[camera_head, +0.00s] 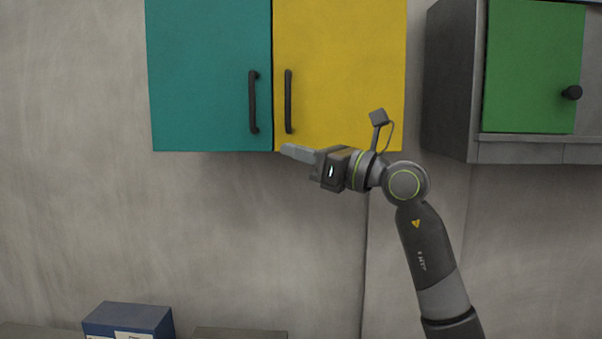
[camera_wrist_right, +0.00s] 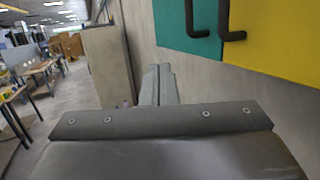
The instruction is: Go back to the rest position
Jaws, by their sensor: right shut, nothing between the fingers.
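My right gripper (camera_head: 286,149) is raised in the head view, just below the lower edge of the yellow cupboard door (camera_head: 345,75). It points left, and its fingers are together and empty. In the right wrist view the closed fingers (camera_wrist_right: 158,85) reach forward along the wall, clear of the doors. My left gripper is in neither view.
A teal door (camera_head: 205,75) with a dark handle is beside the yellow one. A grey cabinet (camera_head: 450,85) with a green door is at right. A blue box (camera_head: 128,319) stands low at left. Tables (camera_wrist_right: 30,70) show far left in the wrist view.

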